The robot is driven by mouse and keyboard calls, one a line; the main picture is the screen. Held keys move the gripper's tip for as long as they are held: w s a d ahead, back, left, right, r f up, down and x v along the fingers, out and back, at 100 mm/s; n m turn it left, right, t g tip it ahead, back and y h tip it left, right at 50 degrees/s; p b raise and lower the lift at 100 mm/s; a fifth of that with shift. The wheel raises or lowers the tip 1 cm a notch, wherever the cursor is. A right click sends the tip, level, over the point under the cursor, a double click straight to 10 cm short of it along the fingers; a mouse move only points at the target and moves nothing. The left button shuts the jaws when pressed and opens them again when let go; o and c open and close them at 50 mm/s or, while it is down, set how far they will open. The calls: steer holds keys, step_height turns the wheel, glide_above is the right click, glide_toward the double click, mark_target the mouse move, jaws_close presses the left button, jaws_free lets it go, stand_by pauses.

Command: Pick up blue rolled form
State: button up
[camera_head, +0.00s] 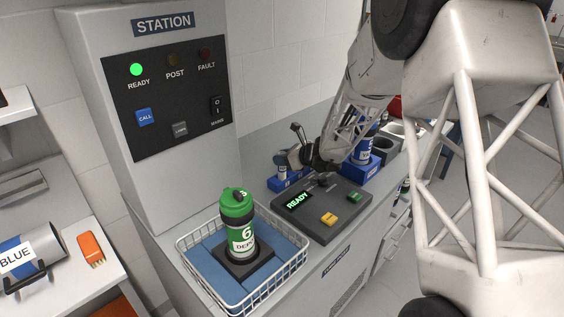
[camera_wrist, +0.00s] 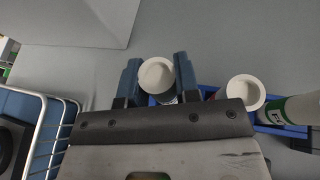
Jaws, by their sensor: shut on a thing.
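A small upright roll with a white round end (camera_wrist: 155,74) stands between the two fingers of my gripper (camera_wrist: 156,80) in the wrist view. The fingers touch or nearly touch its sides, and my gripper is shut on it. Little of its side shows, so its colour band is hard to tell. In the head view, my gripper (camera_head: 289,158) is at a small blue holder (camera_head: 285,184) at the back of the counter, with a pale roll (camera_head: 282,172) there. A second white-ended roll (camera_wrist: 246,91) stands to the right in the wrist view.
A green-capped canister (camera_head: 238,235) stands in a white wire basket (camera_head: 190,262). A control panel (camera_head: 325,207) reading READY lies beside it. A blue-labelled canister (camera_head: 363,152) stands behind. A cylinder marked BLUE (camera_head: 35,248) lies at left, near an orange object (camera_head: 91,248).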

step_height(320, 180, up, 2)
steer(key=shift+r, duration=0.2)
steer(key=s+d+r, duration=0.1)
steer(key=s+d, duration=0.2)
steer(key=s, duration=1.2)
steer(key=shift+s+d+r, duration=0.15)
steer(key=shift+s, duration=0.2)
